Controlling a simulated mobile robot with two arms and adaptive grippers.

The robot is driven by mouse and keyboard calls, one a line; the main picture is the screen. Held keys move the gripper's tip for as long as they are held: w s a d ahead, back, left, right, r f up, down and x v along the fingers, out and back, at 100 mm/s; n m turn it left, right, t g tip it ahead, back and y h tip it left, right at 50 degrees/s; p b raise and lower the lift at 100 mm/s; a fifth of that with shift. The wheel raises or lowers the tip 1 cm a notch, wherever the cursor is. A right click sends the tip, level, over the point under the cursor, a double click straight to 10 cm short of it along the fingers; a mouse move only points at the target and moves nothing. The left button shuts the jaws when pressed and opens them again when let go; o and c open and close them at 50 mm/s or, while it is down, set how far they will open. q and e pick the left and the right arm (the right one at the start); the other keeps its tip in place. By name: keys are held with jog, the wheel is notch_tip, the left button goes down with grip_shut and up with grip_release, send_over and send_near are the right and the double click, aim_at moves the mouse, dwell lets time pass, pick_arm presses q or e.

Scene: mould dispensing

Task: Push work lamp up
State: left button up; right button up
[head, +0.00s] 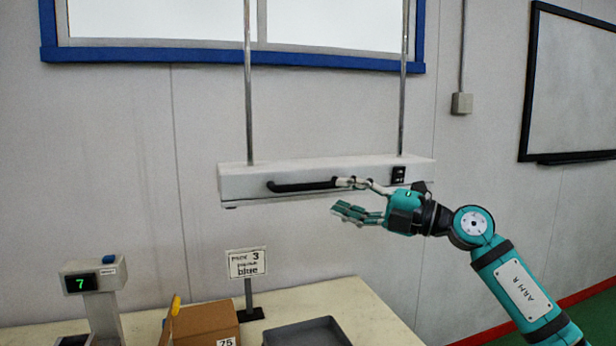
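The work lamp (240,184) is a long pale bar hung on two metal rods in front of the wall. It has a black handle (300,186) along its front and a small black switch panel at its right end. My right gripper (340,196) is at the right end of the handle. Its fingers are spread, the upper one level with the handle and the lower one below the lamp's front. I cannot tell whether the upper finger touches the handle. My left gripper is not in view.
A blue-framed window (150,56) is behind the rods.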

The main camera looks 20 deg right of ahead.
aim_at(313, 188)
jog(key=p+x, duration=0.2)
jog(key=x, duration=0.6)
jog(key=shift+w+a, duration=0.15)
jog(key=shift+a, duration=0.05)
grip_shut()
